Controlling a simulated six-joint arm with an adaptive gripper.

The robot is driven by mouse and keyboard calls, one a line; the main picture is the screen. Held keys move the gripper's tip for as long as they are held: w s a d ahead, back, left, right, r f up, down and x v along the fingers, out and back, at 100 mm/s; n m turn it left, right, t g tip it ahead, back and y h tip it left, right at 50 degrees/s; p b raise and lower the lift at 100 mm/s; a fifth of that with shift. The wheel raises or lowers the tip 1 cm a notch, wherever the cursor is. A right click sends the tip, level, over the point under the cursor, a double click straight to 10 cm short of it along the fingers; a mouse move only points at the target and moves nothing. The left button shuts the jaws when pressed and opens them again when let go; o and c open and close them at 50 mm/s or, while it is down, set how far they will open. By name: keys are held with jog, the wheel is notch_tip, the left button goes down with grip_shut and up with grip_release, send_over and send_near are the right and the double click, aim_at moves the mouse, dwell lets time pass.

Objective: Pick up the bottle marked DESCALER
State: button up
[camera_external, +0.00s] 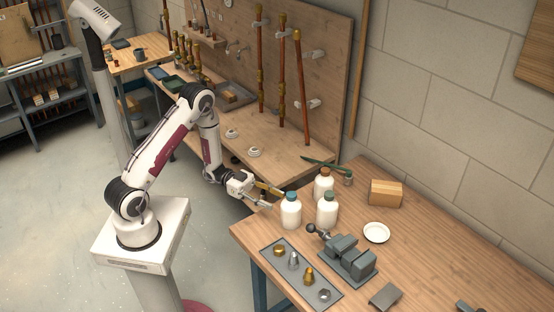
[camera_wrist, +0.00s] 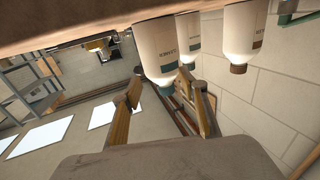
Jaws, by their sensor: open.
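Three white bottles stand upright together near the bench's left edge: one with a teal cap (camera_external: 291,212), one with a green cap (camera_external: 327,213) and one with a brown cap (camera_external: 323,187). The wrist view shows them upside down: teal-capped (camera_wrist: 153,48) nearest, another (camera_wrist: 187,46) behind it, brown-capped (camera_wrist: 240,38) at right. Their label print is too small to read surely, so I cannot tell which is marked DESCALER. My gripper (camera_external: 277,197) is open and empty, just left of the teal-capped bottle; its fingers (camera_wrist: 166,92) point toward that bottle.
A grey vise (camera_external: 348,258) and a tray of fittings (camera_external: 302,272) stand in front of the bottles. A white dish (camera_external: 376,232) and a wooden block (camera_external: 385,193) are to the right. Green-handled pliers (camera_external: 325,163) lie behind. Upright copper pipes (camera_external: 282,70) line the back panel.

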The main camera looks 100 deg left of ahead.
dwell(0.3)
notch_tip(320, 180, up, 12)
jog(key=w+a+r+n+t+y, duration=0.1)
jog(key=w+r+n+y, duration=0.2)
jog(key=w+y, duration=0.45)
jog(key=w+a+r+n+t+y, duration=0.25)
jog(key=w+y, duration=0.25)
jog(key=w, duration=0.5)
jog(key=n+g+y, duration=0.7)
jog(key=n+g, duration=0.2)
send_near(326, 196)
jog(key=shift+t+h, duration=0.25)
jog(key=shift+s+a+x, duration=0.1)
jog(key=shift+x, duration=0.9)
jog(key=shift+s+a+x, duration=0.1)
jog(key=shift+s+x, duration=0.05)
jog(key=shift+x, duration=0.85)
jog(key=shift+w+a, duration=0.1)
jog(key=shift+x, duration=1.2)
